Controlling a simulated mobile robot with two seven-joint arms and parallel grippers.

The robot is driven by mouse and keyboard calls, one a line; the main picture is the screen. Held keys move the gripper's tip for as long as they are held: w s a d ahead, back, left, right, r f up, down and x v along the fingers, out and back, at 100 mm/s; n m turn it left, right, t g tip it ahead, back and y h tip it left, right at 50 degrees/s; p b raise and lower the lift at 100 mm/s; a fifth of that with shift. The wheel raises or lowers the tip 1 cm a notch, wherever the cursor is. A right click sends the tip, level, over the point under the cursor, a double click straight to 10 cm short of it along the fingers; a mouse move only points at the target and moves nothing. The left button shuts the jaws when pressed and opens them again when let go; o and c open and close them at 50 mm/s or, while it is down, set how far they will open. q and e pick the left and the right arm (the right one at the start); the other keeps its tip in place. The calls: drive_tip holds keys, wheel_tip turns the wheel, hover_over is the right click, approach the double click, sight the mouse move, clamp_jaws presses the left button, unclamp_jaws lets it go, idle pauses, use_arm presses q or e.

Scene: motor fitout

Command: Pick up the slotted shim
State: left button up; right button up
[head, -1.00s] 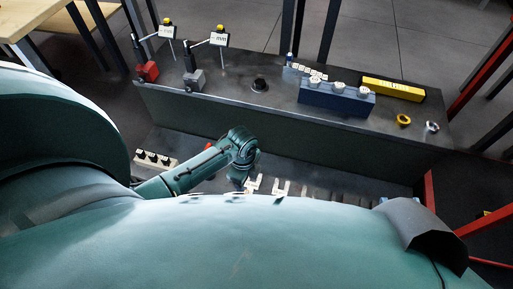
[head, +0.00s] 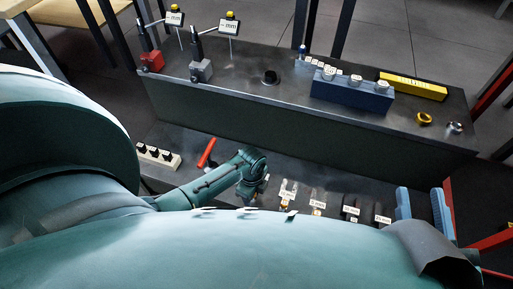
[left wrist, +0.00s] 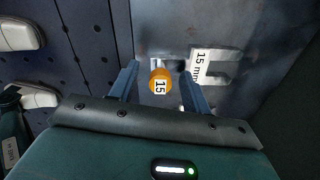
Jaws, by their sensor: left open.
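A grey slotted shim (left wrist: 215,66) labelled 15 mm lies on a dark metal surface in the left wrist view, its slot opening to the right. An orange round knob (left wrist: 159,83) marked 15 is at its left; it seems joined to the shim. My left gripper (left wrist: 158,66) is open, with its blue fingers on either side of the knob and not closed on it. In the head view my left wrist hangs beside the shim row, and its fingers are mostly hidden. My right gripper (head: 420,190) shows two blue fingers spread apart, with nothing between them.
More labelled pieces (head: 350,211) lie in a row to the right. A red-handled tool (head: 207,152) and a pale block with black knobs (head: 158,155) lie left. The raised bench behind holds a blue block (head: 352,94), a yellow bar (head: 412,86) and two gauge stands.

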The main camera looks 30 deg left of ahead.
use_arm(q)
drive_tip(key=shift+c, duration=0.3)
clamp_jaws()
drive_tip(key=shift+r, duration=0.1)
